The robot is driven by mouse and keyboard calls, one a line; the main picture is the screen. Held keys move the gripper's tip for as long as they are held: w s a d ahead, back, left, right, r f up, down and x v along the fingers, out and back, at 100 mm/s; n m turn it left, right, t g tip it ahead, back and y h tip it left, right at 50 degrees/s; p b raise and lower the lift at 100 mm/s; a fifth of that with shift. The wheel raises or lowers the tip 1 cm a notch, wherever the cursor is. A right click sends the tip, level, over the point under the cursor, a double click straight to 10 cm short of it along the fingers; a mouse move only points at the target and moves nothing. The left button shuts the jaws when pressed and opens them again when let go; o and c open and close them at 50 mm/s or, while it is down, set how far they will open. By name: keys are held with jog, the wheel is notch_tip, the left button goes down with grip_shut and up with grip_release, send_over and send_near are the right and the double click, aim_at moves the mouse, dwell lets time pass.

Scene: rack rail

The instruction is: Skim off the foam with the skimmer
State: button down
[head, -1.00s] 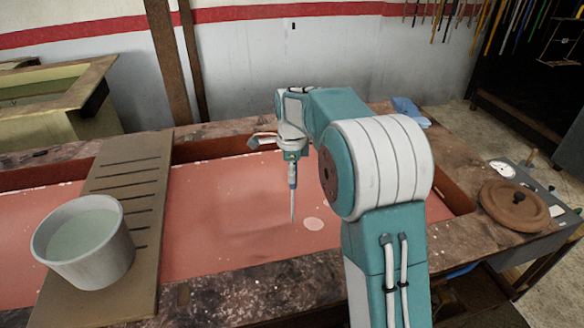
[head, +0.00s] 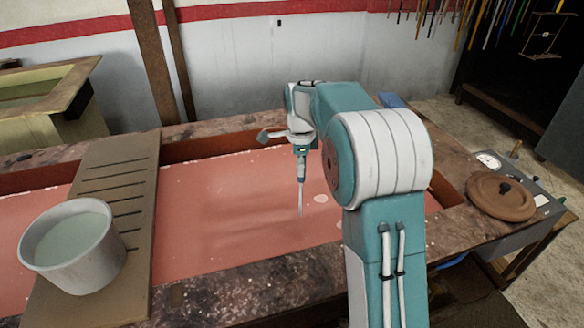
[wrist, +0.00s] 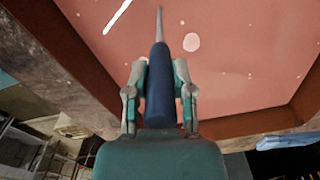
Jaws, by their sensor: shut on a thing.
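My gripper (wrist: 160,90) is shut on the blue handle of the skimmer (wrist: 160,75); the gripper also shows in the head view (head: 301,148). The skimmer (head: 300,185) hangs nearly upright, its thin pale rod pointing down over the pink liquid (head: 215,235) in the long trough. I cannot tell whether its tip touches the liquid. A pale round foam patch (head: 320,198) floats just right of the tip and also shows in the wrist view (wrist: 191,42). Smaller pale specks are scattered about. A white streak (wrist: 117,15) lies left of the rod in the wrist view; its nature is unclear.
A grey bucket (head: 72,245) of pale liquid stands on a slotted board (head: 120,175) across the trough's left part. The trough's dark rim (head: 250,290) runs along the front. A brown round lid (head: 501,196) lies on a grey box at the right. Open liquid lies left of the skimmer.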

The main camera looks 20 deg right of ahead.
jog(key=shift+w+d, duration=3.45)
jog(key=shift+d, duration=1.45)
jog(key=s+d, duration=0.2)
jog(key=s, duration=1)
jog(key=shift+r, duration=0.15)
notch_tip(320, 180, up, 14)
dwell(1.1)
